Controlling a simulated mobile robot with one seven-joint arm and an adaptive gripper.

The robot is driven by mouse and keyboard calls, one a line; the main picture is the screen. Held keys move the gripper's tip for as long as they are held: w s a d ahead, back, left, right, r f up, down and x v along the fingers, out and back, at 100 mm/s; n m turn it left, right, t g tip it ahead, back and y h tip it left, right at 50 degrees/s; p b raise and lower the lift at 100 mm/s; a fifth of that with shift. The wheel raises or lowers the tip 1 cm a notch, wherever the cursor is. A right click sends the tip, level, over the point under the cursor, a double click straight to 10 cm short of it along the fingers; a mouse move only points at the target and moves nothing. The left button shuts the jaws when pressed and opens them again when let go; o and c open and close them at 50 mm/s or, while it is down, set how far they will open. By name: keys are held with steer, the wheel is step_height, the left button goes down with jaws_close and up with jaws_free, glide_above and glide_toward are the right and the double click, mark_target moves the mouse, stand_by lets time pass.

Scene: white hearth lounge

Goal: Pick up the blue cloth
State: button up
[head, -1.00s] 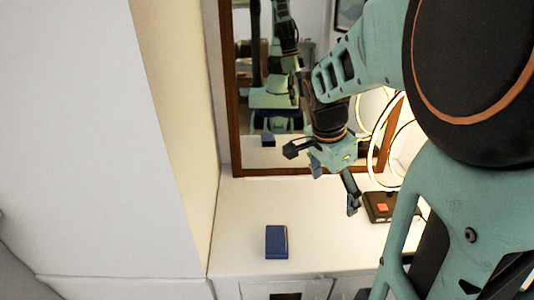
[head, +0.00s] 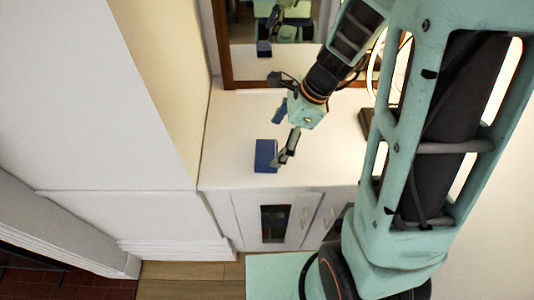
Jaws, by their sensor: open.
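The blue cloth (head: 264,155) shows in the head view as a small dark blue folded rectangle. It lies flat on the white cabinet top near the front edge. My gripper (head: 282,134) is open, just above and to the right of the cloth in the picture. One finger overlaps the cloth's right edge in the view; I cannot tell whether it touches. Nothing is between the fingers that I can see.
The white cabinet (head: 230,125) has doors below its top. A brown-framed mirror (head: 233,84) stands at the back. A ring lamp (head: 373,72), partly hidden by my arm, is at the right. A white wall (head: 100,110) closes off the left side.

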mark_target(268, 153)
steer(key=b+x, duration=0.1)
steer(key=x, duration=0.4)
steer(key=shift+f, duration=0.45)
steer(key=c, duration=1.2)
